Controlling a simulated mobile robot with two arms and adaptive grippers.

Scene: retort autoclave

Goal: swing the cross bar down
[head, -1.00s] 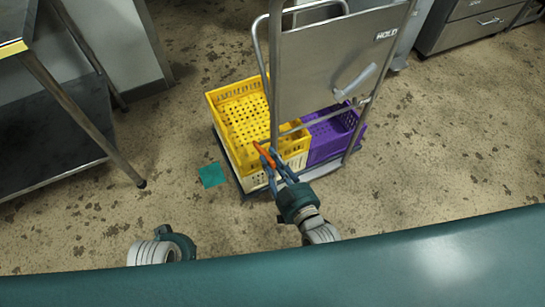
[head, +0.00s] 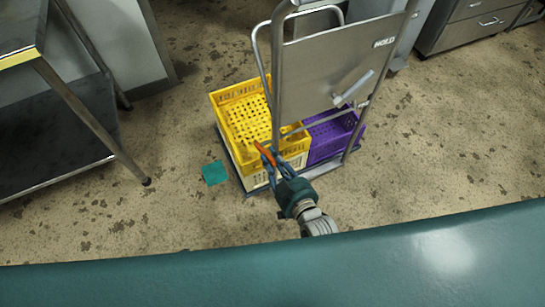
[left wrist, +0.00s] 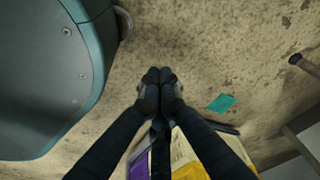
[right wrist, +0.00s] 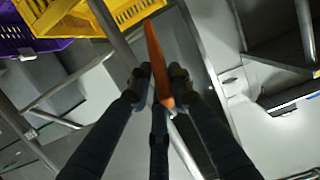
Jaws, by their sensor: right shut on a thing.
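An orange handle (head: 264,153) shows low beside the left post of the metal cart frame (head: 276,100). My right gripper (head: 270,160) is closed around this handle. In the right wrist view, the orange handle (right wrist: 152,62) stands up between the closed fingers (right wrist: 160,82). A thin metal bar (head: 325,119) crosses between the frame's posts below the grey panel, in front of the crates. I cannot tell whether the handle is joined to it. My left gripper (left wrist: 158,76) has its fingertips together over bare floor, with nothing seen between them; the head view does not show it.
A yellow crate (head: 222,97) and a purple crate (head: 345,140) stand on the cart's low base. The panel (head: 325,70) reads "HOLD" and has a lever (head: 352,90). A metal table (head: 60,85) stands left. A teal patch (head: 214,173) lies on the floor.

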